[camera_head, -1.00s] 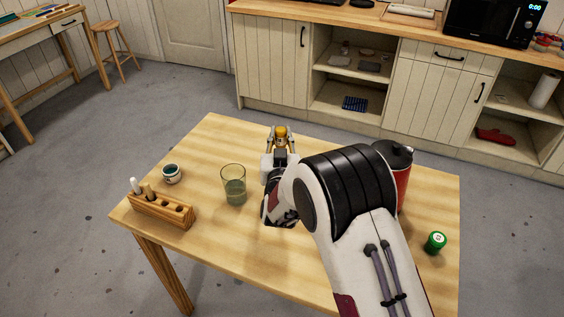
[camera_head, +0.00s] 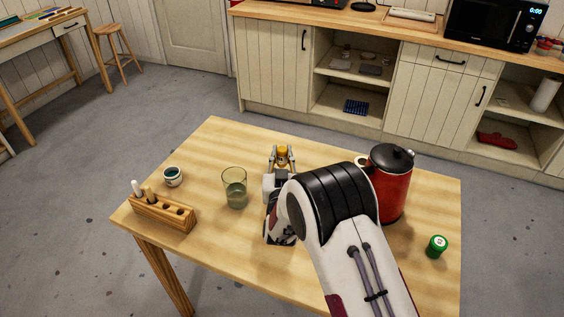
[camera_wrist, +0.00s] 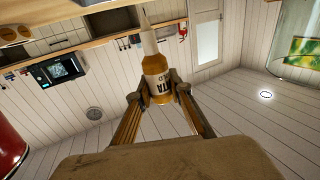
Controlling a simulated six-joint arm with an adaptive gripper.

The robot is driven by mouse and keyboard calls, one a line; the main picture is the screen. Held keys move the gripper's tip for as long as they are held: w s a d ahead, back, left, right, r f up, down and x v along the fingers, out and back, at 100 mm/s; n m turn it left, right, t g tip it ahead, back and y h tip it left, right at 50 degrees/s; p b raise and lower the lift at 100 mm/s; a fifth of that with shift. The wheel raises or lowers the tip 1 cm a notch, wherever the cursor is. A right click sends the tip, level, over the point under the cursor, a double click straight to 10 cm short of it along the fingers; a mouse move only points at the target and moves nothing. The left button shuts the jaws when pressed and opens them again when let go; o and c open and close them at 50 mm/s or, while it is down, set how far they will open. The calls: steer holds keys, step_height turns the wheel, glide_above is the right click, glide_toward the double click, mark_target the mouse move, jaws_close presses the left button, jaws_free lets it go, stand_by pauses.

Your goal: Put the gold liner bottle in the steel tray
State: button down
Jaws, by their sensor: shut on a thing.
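The gold liner bottle (camera_head: 282,153) is held in my gripper (camera_head: 282,160) above the tabletop, near its back middle. In the wrist view, my gripper (camera_wrist: 157,90) is shut around the body of the bottle (camera_wrist: 156,70). I cannot make out the steel tray in either view; my arm hides part of the table.
On the table (camera_head: 225,245), a glass of liquid (camera_head: 235,188) stands left of my gripper. The front left middle is clear.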

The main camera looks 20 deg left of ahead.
mark_target(282, 166)
steer(key=shift+f, duration=1.5)
steer(key=shift+f, duration=0.2)
steer(key=c, duration=1.8)
jaws_free()
steer(key=shift+r, duration=0.2)
steer(key=shift+v, duration=6)
steer(key=shift+f, duration=0.1)
steer(key=shift+w+d, duration=0.1)
